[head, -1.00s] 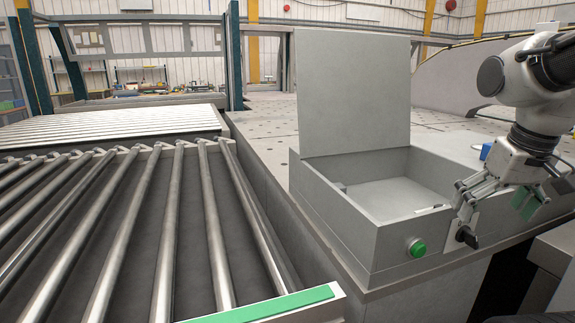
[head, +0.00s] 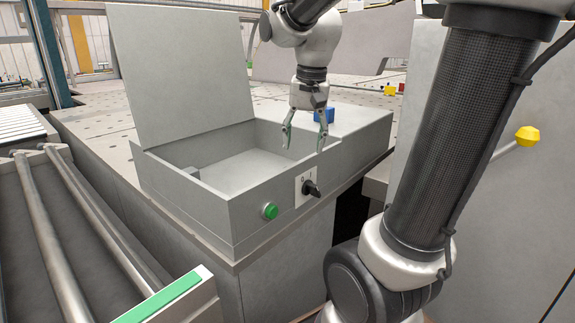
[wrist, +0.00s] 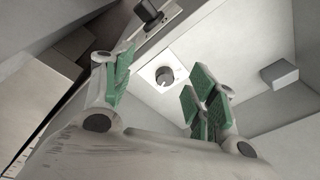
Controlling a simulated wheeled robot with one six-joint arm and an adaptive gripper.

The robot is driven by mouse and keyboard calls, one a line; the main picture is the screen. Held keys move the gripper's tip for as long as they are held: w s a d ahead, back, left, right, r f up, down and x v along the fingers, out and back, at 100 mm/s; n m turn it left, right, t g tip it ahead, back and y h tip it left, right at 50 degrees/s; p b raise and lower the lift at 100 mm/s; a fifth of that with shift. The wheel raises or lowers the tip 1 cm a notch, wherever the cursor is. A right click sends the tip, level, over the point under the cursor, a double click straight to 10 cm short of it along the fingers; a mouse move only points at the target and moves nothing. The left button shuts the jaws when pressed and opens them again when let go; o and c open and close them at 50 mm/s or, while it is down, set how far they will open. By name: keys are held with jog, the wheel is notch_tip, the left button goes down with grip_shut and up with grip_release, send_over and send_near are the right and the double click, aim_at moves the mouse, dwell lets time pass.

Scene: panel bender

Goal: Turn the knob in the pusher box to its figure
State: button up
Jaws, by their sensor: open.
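The pusher box (head: 225,213) stands open, its lid (head: 180,70) upright at the back. In the wrist view a round grey knob with a dark rim (wrist: 164,76) sits on a white plate inside the box; no figure on it is readable. In the head view this knob is hidden behind the box's front wall. My gripper (head: 304,147) points down over the right end of the box, open and empty. In the wrist view its green-padded fingers (wrist: 160,83) stand apart on either side of the round knob, which lies beyond them, apart from them.
A black switch (head: 312,188) on a white plate and a green button (head: 270,211) are on the box's front wall. A small grey block (wrist: 280,74) is inside the box. Rollers (head: 60,270) run at the left.

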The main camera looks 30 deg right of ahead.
jog(key=w+f+m, duration=0.1)
jog(key=w, duration=0.2)
jog(key=w+d+f+m+g, duration=0.1)
jog(key=w+m, duration=0.1)
jog(key=w, duration=0.1)
jog(key=w+d+f+m, duration=0.1)
jog(key=w+m, duration=0.1)
jog(key=w, duration=0.1)
jog(key=shift+w+f+g, duration=0.15)
jog(key=shift+f+g, duration=0.05)
jog(key=shift+g, duration=0.2)
notch_tip(320, 180, down, 8)
jog(key=shift+r, duration=0.15)
jog(key=c, duration=1)
